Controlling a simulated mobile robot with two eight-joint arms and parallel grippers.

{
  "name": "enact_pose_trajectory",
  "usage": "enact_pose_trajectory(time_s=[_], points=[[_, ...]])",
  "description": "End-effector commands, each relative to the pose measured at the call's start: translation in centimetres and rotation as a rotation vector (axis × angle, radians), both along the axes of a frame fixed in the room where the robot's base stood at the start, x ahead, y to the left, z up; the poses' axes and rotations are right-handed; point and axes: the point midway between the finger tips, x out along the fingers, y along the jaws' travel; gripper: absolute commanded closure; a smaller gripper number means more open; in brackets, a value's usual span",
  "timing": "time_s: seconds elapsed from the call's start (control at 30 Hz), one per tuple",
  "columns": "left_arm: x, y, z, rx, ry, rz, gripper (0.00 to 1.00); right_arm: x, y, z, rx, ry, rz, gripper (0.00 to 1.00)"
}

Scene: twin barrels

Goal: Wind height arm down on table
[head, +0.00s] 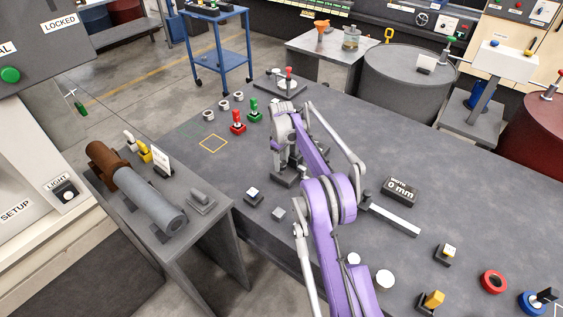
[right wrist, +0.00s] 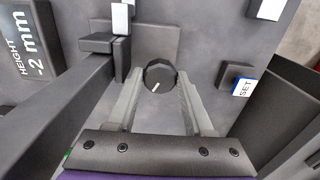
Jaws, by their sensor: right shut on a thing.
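My right arm, purple and grey, reaches over the dark table (head: 350,150) in the head view, and its gripper (head: 287,176) points down at a low dark fixture. In the right wrist view my right gripper (right wrist: 160,92) has its two grey fingers on either side of a round black knob (right wrist: 160,74) with a small pale mark, and is shut on it. A height readout (right wrist: 34,47) there shows -2 mm. A long dark bar (right wrist: 62,98) beside the left finger may be the height arm; I cannot tell for sure. My left gripper is out of view.
A block marked SET (right wrist: 243,87) stands right of the knob. Red (head: 238,124) and green (head: 254,113) pieces stand beyond the gripper. A side bench (head: 213,222) with a brown-grey cylinder is at left.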

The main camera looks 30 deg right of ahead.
Motion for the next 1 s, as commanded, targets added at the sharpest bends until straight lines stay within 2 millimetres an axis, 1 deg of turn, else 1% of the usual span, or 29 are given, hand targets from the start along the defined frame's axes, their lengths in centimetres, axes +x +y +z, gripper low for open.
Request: enact_pose_trajectory(time_s=[0.3, 0.8, 0.83, 0.97, 1.0], points=[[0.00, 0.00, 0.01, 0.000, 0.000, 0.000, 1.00, 0.07, -0.04, 0.10, -0.001, -0.003, 0.104, 1.00], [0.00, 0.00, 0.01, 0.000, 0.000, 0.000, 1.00, 0.07, -0.04, 0.10, -0.001, -0.003, 0.121, 1.00], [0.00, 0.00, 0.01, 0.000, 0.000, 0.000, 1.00, 0.07, -0.04, 0.10, -0.001, -0.003, 0.121, 0.45], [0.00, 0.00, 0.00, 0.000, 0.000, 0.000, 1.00, 0.05, -0.03, 0.08, -0.001, -0.002, 0.120, 0.21], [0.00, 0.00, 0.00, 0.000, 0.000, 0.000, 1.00, 0.05, -0.03, 0.07, 0.000, -0.001, 0.120, 0.18]])
